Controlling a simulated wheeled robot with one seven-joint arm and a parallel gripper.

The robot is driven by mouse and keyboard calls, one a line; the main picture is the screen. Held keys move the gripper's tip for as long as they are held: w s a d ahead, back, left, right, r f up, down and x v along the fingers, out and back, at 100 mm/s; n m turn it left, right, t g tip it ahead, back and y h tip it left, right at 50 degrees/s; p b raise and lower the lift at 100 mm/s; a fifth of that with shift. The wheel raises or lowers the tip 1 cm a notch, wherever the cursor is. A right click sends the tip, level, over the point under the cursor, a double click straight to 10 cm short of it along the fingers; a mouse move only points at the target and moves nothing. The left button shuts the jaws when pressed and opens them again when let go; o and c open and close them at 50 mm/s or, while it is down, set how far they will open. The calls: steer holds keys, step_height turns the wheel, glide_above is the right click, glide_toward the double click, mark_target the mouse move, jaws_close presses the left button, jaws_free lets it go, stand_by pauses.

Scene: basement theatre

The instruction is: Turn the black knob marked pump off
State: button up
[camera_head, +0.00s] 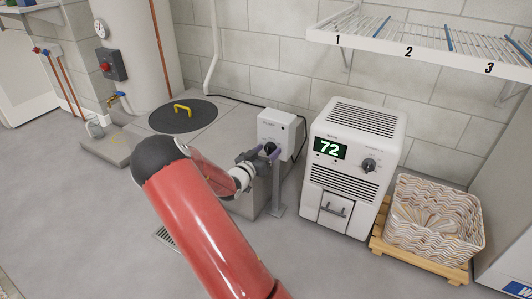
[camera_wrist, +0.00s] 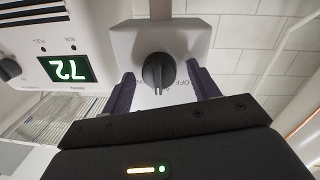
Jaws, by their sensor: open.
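The black knob (camera_wrist: 157,72) is on the front of a white control box (camera_wrist: 190,32), with the letters OFF beside it on the right in the wrist view. Its raised grip bar runs roughly up and down in that view, away from the OFF letters. In the head view the knob (camera_head: 270,148) shows small on the box (camera_head: 278,128), which stands on a grey post. My gripper (camera_wrist: 160,76) is open, with one purple-grey finger on each side of the knob. Gaps show between knob and fingers. The pump marking is not readable.
A white dehumidifier-like unit (camera_head: 352,120) with a green 72 display and its own dial stands close right of the box. Further right is a woven basket (camera_head: 432,225) on a wooden pallet (camera_head: 405,256). A numbered wire shelf (camera_head: 420,48) hangs above. A round lid (camera_head: 183,115) lies behind left.

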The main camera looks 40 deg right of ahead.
steer(key=c, duration=1)
steer(key=shift+o, duration=0.2)
steer(key=shift+n, duration=0.3)
steer(key=n+p, duration=0.2)
steer(key=n, duration=0.2)
steer(key=n+p, duration=0.1)
steer(key=n, duration=0.4)
steer(key=shift+f+n+t+p, duration=0.15)
steer(key=shift+n+t+p, duration=0.15)
steer(key=shift+t, duration=0.1)
steer(key=o, duration=1)
steer(key=shift+c, duration=0.2)
